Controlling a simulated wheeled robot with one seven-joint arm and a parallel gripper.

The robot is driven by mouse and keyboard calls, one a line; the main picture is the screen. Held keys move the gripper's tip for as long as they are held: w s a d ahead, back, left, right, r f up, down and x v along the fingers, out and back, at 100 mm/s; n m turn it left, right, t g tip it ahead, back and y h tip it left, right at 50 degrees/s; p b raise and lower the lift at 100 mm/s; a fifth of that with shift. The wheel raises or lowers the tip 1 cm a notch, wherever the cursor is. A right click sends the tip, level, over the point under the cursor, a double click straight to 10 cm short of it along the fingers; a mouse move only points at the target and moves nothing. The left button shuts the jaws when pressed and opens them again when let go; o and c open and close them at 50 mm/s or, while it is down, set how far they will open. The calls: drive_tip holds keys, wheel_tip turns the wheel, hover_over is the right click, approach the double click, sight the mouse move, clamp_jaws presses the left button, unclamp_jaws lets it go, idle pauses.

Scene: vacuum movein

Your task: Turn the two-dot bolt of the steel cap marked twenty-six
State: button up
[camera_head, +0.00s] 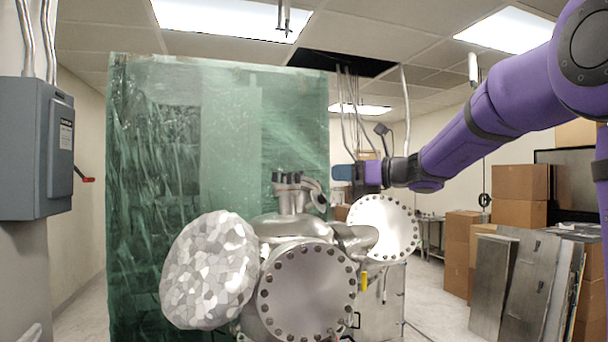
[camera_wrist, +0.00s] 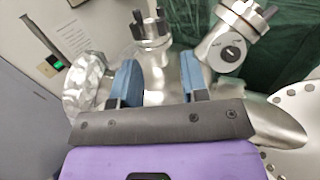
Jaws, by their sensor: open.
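The steel vessel (camera_head: 292,226) carries steel caps with dark bolts on top. One upright cap (camera_head: 288,180) and one tilted cap (camera_head: 314,193) show there. In the wrist view, an upright cap with dark bolts (camera_wrist: 151,28) is at upper middle, and a tilted cap with a round dark disc (camera_wrist: 231,50) is at upper right. I cannot read the number twenty-six or tell dots on any bolt. My gripper (camera_head: 342,172) is to the right of the caps. Its two blue fingers (camera_wrist: 160,62) are apart with nothing between them, below the upright cap in the wrist view.
A large bolted flange (camera_head: 307,292) faces forward, with a faceted silver panel (camera_head: 210,270) at left and another flange (camera_head: 384,226) at right. A green plastic curtain (camera_head: 215,150) hangs behind. A grey switch box (camera_head: 38,150) is at left; cardboard boxes (camera_head: 519,182) stand at right.

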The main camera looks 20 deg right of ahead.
sight(298, 178)
drive_tip(key=x, duration=1)
drive_tip(key=shift+w+a, duration=0.25)
clamp_jaws()
